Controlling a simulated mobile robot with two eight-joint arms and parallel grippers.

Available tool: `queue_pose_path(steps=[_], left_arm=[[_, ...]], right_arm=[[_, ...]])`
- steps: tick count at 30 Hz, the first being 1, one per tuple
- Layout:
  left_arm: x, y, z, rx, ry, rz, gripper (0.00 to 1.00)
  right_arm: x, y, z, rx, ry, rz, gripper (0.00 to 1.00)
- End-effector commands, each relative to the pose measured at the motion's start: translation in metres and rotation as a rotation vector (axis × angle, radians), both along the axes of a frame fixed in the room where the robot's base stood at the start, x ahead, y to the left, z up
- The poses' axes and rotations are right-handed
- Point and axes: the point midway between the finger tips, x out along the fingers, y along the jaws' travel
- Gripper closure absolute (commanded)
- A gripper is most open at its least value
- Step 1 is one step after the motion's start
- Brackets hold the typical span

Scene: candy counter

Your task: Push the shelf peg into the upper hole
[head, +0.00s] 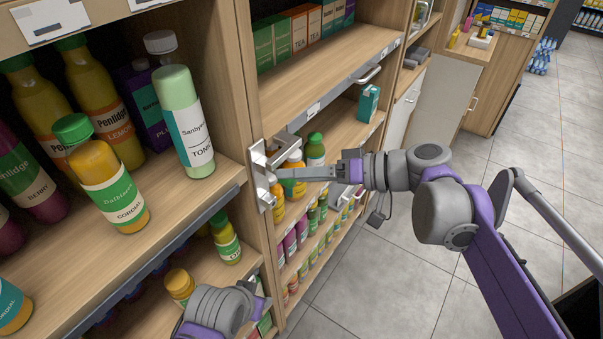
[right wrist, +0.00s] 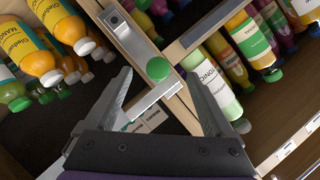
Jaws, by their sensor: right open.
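A round green knob (right wrist: 158,69), perhaps the head of the shelf peg, shows in the right wrist view at a metal bracket (right wrist: 122,32). I cannot tell how deep it sits. A small dark hole (right wrist: 115,19) shows in a raised block near the bracket's far end. My right gripper (right wrist: 158,76) is open, with one finger on each side of the knob and no clear contact. In the head view, my right gripper (head: 284,174) reaches the bracket (head: 262,178) on the shelf post, and the knob is not distinguishable. My left gripper (head: 258,299) is low at the shelves, its jaws unclear.
Bottles (head: 188,120) stand on the left shelf close to the post. Tea boxes (head: 297,32) and several bottles fill the shelves (head: 320,75) to the right. A teal carton (head: 368,103) stands near one shelf's end. The tiled floor (head: 440,245) at right is open.

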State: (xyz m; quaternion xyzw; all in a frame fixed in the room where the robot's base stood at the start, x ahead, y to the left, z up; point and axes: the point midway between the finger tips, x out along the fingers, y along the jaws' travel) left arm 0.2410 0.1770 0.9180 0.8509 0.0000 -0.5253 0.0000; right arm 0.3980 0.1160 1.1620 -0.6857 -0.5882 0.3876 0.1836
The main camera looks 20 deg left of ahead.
Motion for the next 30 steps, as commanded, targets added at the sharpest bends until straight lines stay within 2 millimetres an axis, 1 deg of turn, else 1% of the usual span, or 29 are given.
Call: queue_pose_path(steps=[2,5,12,15,18,22,30], left_arm=[[0.0,0.0,0.0,0.0,0.0,0.0,0.53],[0.0,0.0,-0.001,0.0,0.0,0.0,0.53],[-0.001,0.0,-0.002,0.0,0.001,0.0,0.53],[-0.001,0.0,-0.002,0.0,0.001,0.0,0.53],[-0.001,0.0,-0.003,0.0,0.001,0.0,0.53],[-0.001,0.0,-0.003,0.0,0.002,0.0,0.53],[-0.001,0.0,-0.003,0.0,0.001,0.0,0.53]], right_arm=[[0.0,-0.004,0.001,0.0,0.001,-0.002,0.12],[0.001,-0.016,0.005,-0.001,0.0,-0.004,0.12],[0.001,-0.063,0.02,-0.002,0.0,-0.006,0.12],[0.0,-0.08,0.026,-0.001,0.0,-0.005,0.12],[0.0,-0.092,0.03,-0.001,0.0,-0.004,0.12],[-0.001,-0.101,0.033,0.0,0.0,-0.001,0.12],[-0.001,-0.102,0.034,0.0,0.0,0.0,0.12]])
